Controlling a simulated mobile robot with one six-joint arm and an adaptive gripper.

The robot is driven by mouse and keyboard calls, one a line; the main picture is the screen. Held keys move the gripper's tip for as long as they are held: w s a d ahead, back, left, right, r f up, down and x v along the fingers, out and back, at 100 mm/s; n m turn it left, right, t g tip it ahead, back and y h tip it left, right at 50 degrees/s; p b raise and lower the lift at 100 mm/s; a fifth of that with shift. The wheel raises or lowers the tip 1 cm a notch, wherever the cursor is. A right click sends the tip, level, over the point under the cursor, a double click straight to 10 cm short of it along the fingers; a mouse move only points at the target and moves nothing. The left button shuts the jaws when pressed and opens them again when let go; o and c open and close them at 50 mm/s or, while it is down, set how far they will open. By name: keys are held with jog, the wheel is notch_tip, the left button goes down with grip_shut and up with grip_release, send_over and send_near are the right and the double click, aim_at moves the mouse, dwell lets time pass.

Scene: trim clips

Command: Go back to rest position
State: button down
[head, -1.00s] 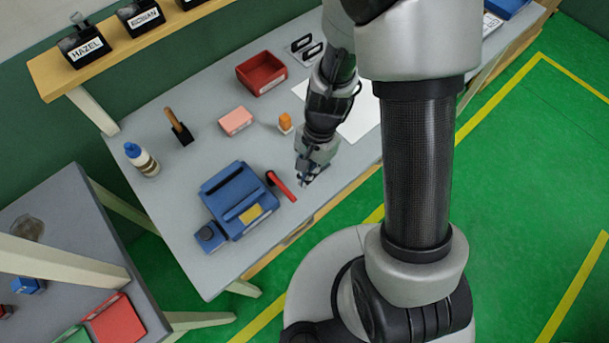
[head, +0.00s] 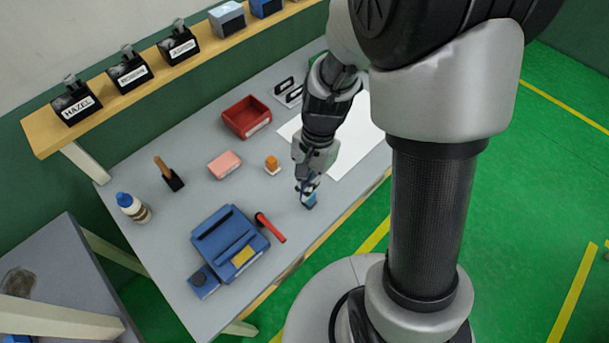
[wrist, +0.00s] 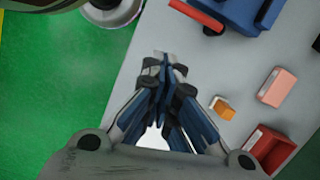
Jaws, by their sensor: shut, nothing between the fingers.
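My gripper (head: 309,200) hangs over the front part of the grey worktable (head: 215,283) in the head view, with its fingers pointing down. In the wrist view my gripper (wrist: 163,62) has its blue-lined fingers together, with nothing visible between them. It is to the right of the blue fixture (head: 218,232) and its red handle (head: 270,228), apart from both. The fixture and the red handle (wrist: 197,14) also show at the top of the wrist view. Whether the fingertips touch the table cannot be told.
A red bin (head: 246,117), a pink block (head: 224,165), an orange piece (head: 272,164), a brush in a black holder (head: 170,178) and a glue bottle (head: 131,206) stand on the table. A white sheet (head: 357,139) lies behind my arm. Labelled black holders (head: 76,103) line the shelf. Green floor is clear at right.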

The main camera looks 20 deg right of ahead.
jog(key=s+d+r+n+t+h+b, duration=0.1)
jog(key=s+r+n+t+b, duration=0.2)
jog(key=s+r+n, duration=0.2)
jog(key=s+d+r+n+t+h+b, duration=0.1)
jog(key=s+d+r+n+t+b, duration=0.1)
jog(key=s+r, duration=0.4)
notch_tip(320, 180, up, 4)
jog(key=n+t+b, duration=0.1)
jog(key=n, duration=0.1)
jog(key=shift+r+n, duration=0.2)
jog(key=shift+n, duration=0.2)
jog(key=shift+s+d, duration=0.1)
